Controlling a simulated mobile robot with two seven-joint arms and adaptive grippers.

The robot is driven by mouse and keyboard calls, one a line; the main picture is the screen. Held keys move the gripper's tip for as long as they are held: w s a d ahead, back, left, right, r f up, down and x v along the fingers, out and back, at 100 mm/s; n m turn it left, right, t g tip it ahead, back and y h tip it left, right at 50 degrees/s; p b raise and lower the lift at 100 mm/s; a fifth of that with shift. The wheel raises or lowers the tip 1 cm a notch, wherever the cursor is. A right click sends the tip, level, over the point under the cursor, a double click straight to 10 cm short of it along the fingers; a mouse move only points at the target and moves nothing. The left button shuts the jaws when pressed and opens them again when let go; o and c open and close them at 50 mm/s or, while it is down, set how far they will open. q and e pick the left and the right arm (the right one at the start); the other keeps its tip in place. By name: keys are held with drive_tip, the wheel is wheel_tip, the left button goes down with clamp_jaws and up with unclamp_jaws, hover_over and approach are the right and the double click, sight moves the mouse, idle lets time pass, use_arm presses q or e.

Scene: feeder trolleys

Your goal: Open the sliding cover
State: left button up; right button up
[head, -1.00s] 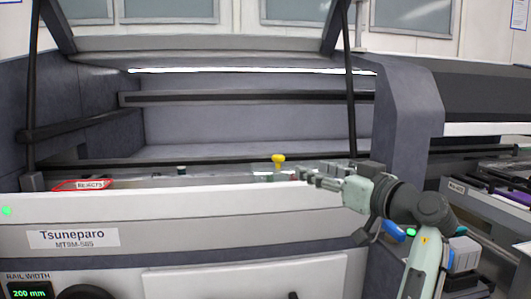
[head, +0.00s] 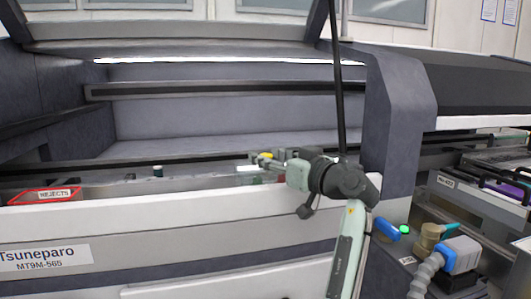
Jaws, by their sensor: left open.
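My left gripper (head: 258,165) reaches over the front wall of the machine, with its fingers pointing left. It is open, and its fingers are small and partly merged with what lies behind. A yellow knob (head: 266,156) shows right at the fingers, partly hidden by them. I cannot tell whether they touch it. A small pale, greenish piece (head: 248,176) shows just below the fingers. The sliding cover itself is not clearly told apart inside the machine bay; the part around the knob is hidden by my gripper and wrist. My right gripper is not in view.
The white front ledge (head: 130,209) runs below my gripper. A red-edged REJECTS tray (head: 48,195) sits at the left. A thin black strut (head: 338,90) rises behind my wrist. A grey housing (head: 395,120) stands to the right. The bay's middle is free.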

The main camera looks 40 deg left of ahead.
use_arm(q)
drive_tip(key=shift+w+a, duration=0.2)
drive_tip(key=shift+a, duration=0.45)
clamp_jaws()
